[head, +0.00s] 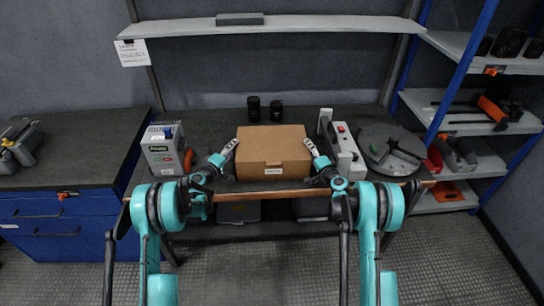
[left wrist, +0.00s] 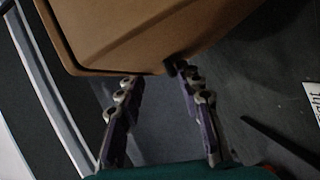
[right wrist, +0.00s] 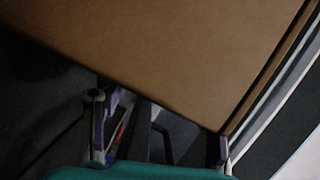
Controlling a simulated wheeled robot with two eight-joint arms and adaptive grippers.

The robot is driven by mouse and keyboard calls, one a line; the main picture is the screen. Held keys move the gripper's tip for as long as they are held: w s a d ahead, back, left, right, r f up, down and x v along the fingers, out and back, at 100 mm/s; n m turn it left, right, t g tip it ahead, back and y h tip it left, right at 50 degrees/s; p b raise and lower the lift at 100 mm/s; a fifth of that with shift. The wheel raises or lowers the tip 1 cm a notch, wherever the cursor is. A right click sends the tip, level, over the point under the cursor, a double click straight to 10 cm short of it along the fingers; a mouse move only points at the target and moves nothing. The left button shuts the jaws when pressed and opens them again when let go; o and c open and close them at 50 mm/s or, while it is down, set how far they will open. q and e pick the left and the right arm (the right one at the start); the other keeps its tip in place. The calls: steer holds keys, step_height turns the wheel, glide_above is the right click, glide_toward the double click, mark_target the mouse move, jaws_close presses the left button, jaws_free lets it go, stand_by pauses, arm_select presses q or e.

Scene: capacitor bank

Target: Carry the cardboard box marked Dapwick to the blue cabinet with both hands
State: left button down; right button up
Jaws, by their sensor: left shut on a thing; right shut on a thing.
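The brown cardboard box (head: 272,158) sits on or just above the dark workbench near its front edge; no Dapwick mark is readable. My left gripper (head: 229,149) is at its left side and my right gripper (head: 314,152) at its right side, both shut on it. In the left wrist view the box (left wrist: 150,30) is above the left fingers (left wrist: 158,78), which touch its edge. In the right wrist view the box (right wrist: 180,60) fills the top, and the right fingers (right wrist: 160,125) are partly hidden at its edge. The blue cabinet (head: 75,229) stands at the far left with a dark top.
A grey Printer-like labelled unit (head: 162,150) stands left of the box. A grey device with a red button (head: 342,150) and a round dark disc (head: 390,150) are to the right. Two black cylinders (head: 265,110) stand behind. A grey case (head: 18,140) sits on the cabinet's left top; the rest is clear.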

arm_select(q)
steer(key=shift+d, duration=0.15)
arm_select(e)
steer(key=shift+a+f, duration=0.2)
